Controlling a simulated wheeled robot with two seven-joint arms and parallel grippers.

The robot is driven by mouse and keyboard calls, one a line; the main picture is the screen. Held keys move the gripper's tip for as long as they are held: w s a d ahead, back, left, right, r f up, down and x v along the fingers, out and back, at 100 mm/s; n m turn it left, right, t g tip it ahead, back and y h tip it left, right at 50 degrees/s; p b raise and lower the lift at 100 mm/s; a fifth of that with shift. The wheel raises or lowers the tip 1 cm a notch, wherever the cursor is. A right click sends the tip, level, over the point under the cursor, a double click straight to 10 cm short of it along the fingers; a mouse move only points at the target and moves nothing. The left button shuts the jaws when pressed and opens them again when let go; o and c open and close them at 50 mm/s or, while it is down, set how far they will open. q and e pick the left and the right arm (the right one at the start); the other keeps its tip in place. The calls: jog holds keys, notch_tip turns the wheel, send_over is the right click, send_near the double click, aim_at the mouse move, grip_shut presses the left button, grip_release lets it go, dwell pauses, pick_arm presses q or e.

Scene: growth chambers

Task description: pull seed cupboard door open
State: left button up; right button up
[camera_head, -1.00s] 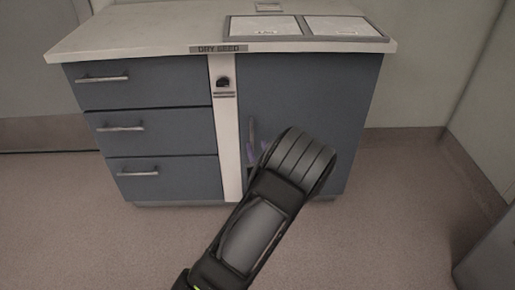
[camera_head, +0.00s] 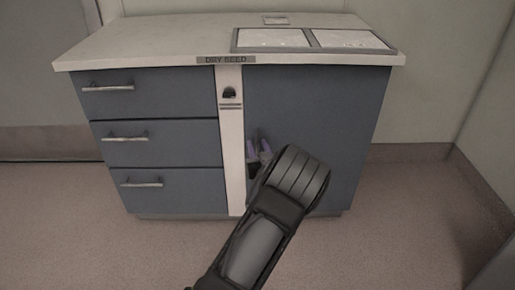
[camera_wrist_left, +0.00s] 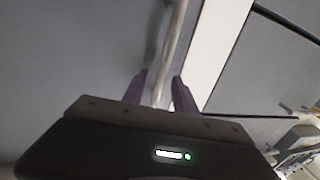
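The blue-grey seed cupboard door (camera_head: 325,110) is on the right half of the cabinet, under a "DRY SEED" label (camera_head: 226,59). It looks closed against the white upright strip (camera_head: 231,140). My left gripper (camera_head: 259,147) is at the door's left edge, its purple fingers pointing at it. In the left wrist view, the door's metal bar handle (camera_wrist_left: 174,42) runs down between the two fingers (camera_wrist_left: 158,88). They stand apart on either side of it, with thin gaps showing. In the head view the handle is hidden by the gripper. My right gripper is not in view.
Three drawers (camera_head: 155,143) with bar handles fill the cabinet's left half. Trays (camera_head: 316,49) lie on the pale worktop (camera_head: 160,45). A wall (camera_head: 490,120) stands to the right. The floor (camera_head: 400,235) in front of the cabinet is clear.

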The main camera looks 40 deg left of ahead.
pick_arm(q)
jog(key=shift+w+a, duration=0.25)
jog(key=shift+c, duration=0.5)
grip_shut()
dwell(0.9)
